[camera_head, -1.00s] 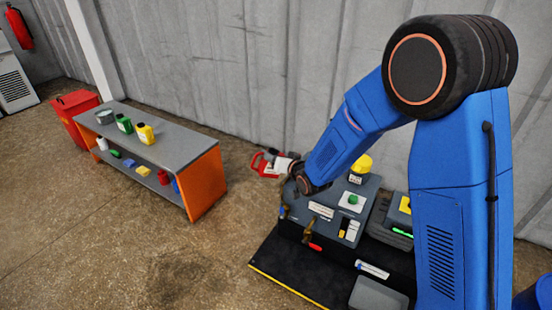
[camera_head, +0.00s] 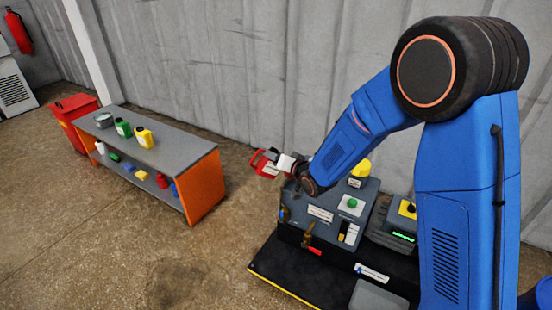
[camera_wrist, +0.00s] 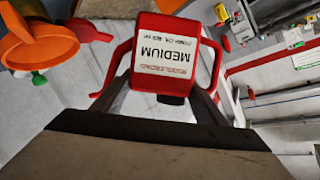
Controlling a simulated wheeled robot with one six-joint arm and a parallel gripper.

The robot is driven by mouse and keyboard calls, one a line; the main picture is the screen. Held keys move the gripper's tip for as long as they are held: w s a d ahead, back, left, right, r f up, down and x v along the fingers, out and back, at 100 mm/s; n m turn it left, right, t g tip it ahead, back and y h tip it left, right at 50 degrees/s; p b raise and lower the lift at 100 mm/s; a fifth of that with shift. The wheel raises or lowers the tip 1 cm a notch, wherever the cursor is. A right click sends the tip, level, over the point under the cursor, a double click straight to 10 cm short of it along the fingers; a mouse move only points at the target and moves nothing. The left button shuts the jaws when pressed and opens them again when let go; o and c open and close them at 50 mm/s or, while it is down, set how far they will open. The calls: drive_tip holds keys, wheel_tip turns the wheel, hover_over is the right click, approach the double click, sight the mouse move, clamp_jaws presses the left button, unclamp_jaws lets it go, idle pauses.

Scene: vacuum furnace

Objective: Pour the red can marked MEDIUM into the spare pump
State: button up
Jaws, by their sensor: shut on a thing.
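My gripper (camera_head: 284,161) is shut on the red can (camera_head: 263,161) and holds it in the air, left of the grey machine. In the wrist view the red can (camera_wrist: 165,50) sits between the fingers of my gripper (camera_wrist: 165,100). Its white label reads MEDIUM upside down, and a black part shows at its lower edge. An orange funnel-like piece (camera_wrist: 40,42) lies to its left in that view. A grey machine (camera_head: 325,195) with a green button and a yellow-topped part stands below my arm. I cannot tell whether it is the spare pump.
A grey bench (camera_head: 165,150) with orange ends, at left, holds a green jug (camera_head: 123,128), a yellow jug (camera_head: 144,137) and a grey pot (camera_head: 104,120). Smaller coloured things fill its lower shelf. Bare floor lies between bench and machine. A concrete wall (camera_head: 250,70) stands behind.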

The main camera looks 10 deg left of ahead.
drive_tip(key=shift+w+d+r+m+y, duration=0.25)
drive_tip(key=shift+d+r+m+y, duration=0.1)
drive_tip(key=shift+r+m, duration=0.4)
drive_tip(key=shift+w+d+r+m+y, duration=0.25)
drive_tip(key=shift+d+r+m, duration=0.1)
drive_tip(key=shift+r+m, duration=0.35)
idle(0.5)
drive_tip(key=shift+w+d+r+m+y, duration=0.4)
drive_tip(key=shift+d+r+m, duration=0.25)
drive_tip(key=shift+m, duration=0.2)
drive_tip(key=shift+w+d+r+m+y, duration=0.25)
drive_tip(key=shift+d+r+m+y, duration=0.15)
drive_tip(key=shift+d+r+m, duration=0.3)
idle(0.8)
